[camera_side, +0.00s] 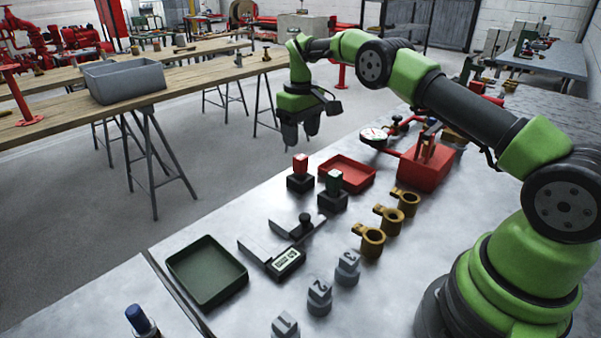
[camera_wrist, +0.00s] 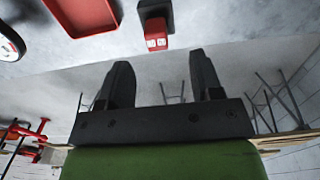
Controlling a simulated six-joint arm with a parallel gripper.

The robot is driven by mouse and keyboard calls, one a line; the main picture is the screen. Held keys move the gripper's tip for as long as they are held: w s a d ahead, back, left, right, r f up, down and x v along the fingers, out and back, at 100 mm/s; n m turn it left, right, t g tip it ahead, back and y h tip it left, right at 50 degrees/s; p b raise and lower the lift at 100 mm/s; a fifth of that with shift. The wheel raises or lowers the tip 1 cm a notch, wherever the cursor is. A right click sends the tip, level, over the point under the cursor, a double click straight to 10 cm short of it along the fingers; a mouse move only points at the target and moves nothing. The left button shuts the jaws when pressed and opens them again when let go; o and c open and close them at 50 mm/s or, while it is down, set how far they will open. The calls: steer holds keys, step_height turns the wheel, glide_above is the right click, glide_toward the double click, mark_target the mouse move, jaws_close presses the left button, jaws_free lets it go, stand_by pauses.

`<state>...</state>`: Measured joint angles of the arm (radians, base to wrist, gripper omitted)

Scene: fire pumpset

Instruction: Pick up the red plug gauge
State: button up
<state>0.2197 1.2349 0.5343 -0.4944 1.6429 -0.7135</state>
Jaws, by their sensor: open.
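The red plug gauge (camera_side: 300,164) stands upright in a black block on the metal table in the side view, at the table's far edge. In the wrist view the red plug gauge (camera_wrist: 156,33) shows at the top centre, just beyond the fingertips, with two pale marks on its end. My gripper (camera_side: 301,138) hangs above and close to the gauge in the side view, its fingers pointing down. In the wrist view my gripper (camera_wrist: 160,80) has its two dark fingers spread, with nothing between them.
A red tray (camera_side: 347,174) and a green-topped gauge in a black block (camera_side: 333,190) stand beside it. A dial gauge (camera_side: 374,136), brass rings (camera_side: 388,219), a caliper (camera_side: 277,256), a green tray (camera_side: 206,271) and numbered grey weights (camera_side: 320,296) lie around on the table.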

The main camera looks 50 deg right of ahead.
mark_target(302, 157)
steer(key=f, duration=0.9)
steer(key=shift+d+f, duration=0.1)
steer(key=shift+d, duration=0.2)
steer(key=shift+w, duration=0.1)
jaws_close()
